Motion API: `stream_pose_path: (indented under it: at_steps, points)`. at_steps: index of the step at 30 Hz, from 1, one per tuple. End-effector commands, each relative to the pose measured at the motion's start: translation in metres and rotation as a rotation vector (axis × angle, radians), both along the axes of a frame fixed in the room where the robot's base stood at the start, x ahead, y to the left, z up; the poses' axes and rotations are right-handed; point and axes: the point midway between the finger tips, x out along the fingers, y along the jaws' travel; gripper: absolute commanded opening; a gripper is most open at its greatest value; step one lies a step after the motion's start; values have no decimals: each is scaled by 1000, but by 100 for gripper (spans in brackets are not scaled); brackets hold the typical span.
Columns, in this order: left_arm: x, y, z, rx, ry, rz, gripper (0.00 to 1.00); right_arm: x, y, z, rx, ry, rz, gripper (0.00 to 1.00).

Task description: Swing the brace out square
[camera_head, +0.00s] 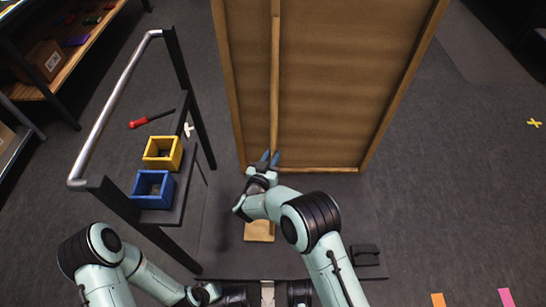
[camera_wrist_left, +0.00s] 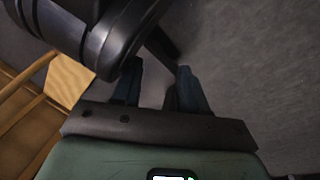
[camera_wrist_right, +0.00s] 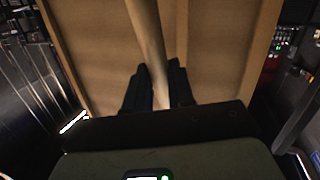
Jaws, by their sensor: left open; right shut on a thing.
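A large brown framed panel (camera_head: 335,80) stands upright in front of me. The brace (camera_head: 275,70) is a narrow wooden strip running lengthwise up the panel, left of its middle. My right gripper (camera_head: 270,158) is shut on the brace near its lower end. In the right wrist view the brace (camera_wrist_right: 148,35) runs between the right fingers (camera_wrist_right: 158,88), with the panel (camera_wrist_right: 215,50) behind it. The gap between brace and panel cannot be told. My left gripper (camera_wrist_left: 160,85) is open and empty, low at the bottom of the head view.
A flat wooden piece (camera_head: 259,232) lies below the right gripper; it also shows in the left wrist view (camera_wrist_left: 70,80). A cart (camera_head: 118,100) at left holds a yellow bin (camera_head: 163,153), a blue bin (camera_head: 153,188) and a red-handled screwdriver (camera_head: 150,119).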

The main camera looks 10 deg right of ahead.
Motion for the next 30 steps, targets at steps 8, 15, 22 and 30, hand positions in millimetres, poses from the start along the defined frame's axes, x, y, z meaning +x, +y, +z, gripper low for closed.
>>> stream_pose_path:
  at_steps: [8,15,22,30]
  points:
    - [0,0,0,0,0,0,43,4,4,2,2,-2,17,36]
    - [0,0,0,0,0,0,43,2,3,1,2,-2,13,48]
    - [5,-1,6,1,-18,-1,43,-7,7,3,3,0,12,48]
    - [32,-6,35,4,-112,-6,43,-57,32,12,2,1,18,48]
